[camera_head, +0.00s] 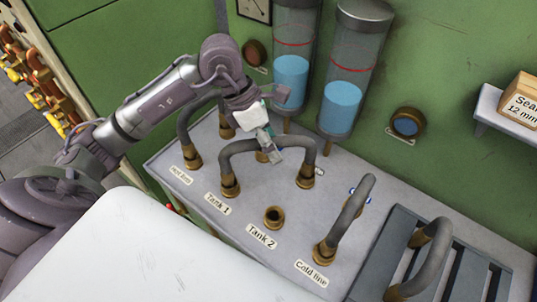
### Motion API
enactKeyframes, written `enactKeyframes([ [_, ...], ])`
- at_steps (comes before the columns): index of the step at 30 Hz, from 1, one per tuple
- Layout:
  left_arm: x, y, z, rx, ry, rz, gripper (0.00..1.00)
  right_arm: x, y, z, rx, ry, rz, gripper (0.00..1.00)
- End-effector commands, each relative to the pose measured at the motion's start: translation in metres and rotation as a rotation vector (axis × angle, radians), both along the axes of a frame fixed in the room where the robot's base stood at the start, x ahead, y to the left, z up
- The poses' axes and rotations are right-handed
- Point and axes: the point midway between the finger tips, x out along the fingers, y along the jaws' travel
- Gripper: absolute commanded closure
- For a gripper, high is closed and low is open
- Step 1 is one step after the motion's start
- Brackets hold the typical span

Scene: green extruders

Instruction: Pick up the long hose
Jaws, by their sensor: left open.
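Several grey hoses with brass ends are in view; I cannot tell for sure which is the long one. A middle hose (240,148) arches from the Tank 1 port to a brass fitting at the right. My left gripper (270,150) is open, pointing down at the top of this arch; I cannot tell whether it touches. Another hose (184,125) rises at the hot line port, partly behind my arm. A hose (347,217) stands at the cold line port. A further hose (434,262) lies on the slatted rack. My right gripper is out of view.
The grey counter (215,225) has an empty brass port (273,216) by the Tank 2 label. Two glass tanks (342,105) with blue liquid stand close behind the gripper. A small shelf with a box (522,98) is at right. A white surface (120,250) fills the front.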

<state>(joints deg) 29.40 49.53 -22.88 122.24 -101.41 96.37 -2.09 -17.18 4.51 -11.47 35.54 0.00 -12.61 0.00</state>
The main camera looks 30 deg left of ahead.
Motion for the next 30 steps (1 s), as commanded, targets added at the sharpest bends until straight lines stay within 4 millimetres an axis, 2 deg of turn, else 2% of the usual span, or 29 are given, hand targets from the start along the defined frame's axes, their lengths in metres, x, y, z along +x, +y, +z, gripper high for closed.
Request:
enactKeyframes([
  [25,0.0,0.0001,-0.0043,0.0,0.0,0.0,0.44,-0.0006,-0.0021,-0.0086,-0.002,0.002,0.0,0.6],
  [30,0.0,0.0001,-0.0043,0.0,0.0,0.0,0.73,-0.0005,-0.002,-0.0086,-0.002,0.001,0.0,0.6],
])
